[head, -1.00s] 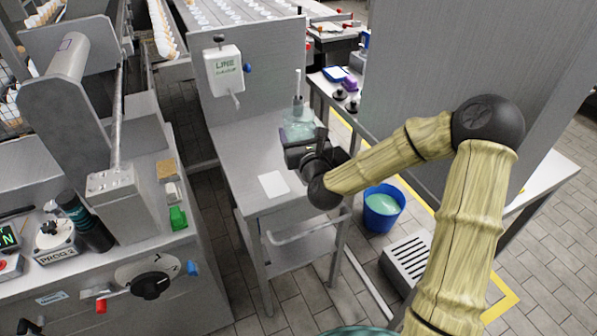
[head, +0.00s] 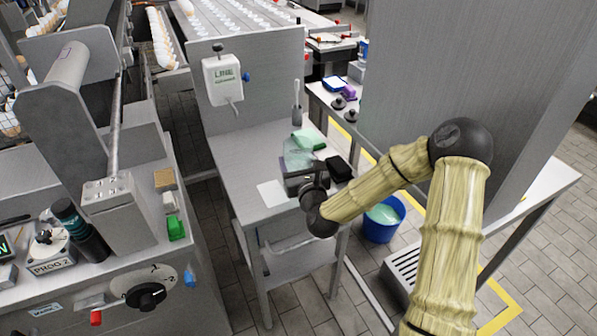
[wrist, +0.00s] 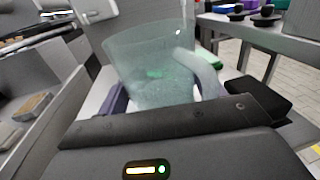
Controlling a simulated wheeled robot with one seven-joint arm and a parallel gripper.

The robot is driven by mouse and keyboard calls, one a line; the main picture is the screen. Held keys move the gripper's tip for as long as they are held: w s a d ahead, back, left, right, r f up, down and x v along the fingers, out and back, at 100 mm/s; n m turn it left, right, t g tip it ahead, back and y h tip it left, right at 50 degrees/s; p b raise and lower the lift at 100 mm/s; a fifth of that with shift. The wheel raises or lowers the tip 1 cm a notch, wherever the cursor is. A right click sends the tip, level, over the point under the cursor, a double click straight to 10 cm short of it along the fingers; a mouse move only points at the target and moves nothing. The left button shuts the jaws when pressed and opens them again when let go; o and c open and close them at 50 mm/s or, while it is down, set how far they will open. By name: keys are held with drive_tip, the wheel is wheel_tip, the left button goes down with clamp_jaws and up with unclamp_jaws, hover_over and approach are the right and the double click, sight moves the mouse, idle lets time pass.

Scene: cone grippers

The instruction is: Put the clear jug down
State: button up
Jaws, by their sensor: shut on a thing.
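The clear jug (wrist: 150,65) is see-through and faintly green, with a handle on its right side in the wrist view. My gripper (head: 301,178) is shut on it, with one finger at each side of the jug. In the head view the jug (head: 297,155) shows just beyond my gripper, over the small grey table (head: 240,165). It looks close to upright. Its base is hidden behind my gripper, so I cannot tell whether it touches the tabletop.
A white sheet (head: 272,193) lies on the table left of my gripper. A blue bucket (head: 383,222) stands on the floor at right. The table's left part is clear.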

drive_tip(key=shift+f, duration=1.65)
drive_tip(key=shift+f+b, duration=0.2)
drive_tip(key=shift+b, duration=0.2)
drive_tip(key=o, duration=1.3)
drive_tip(key=shift+c, duration=0.2)
drive_tip(key=shift+r, duration=0.1)
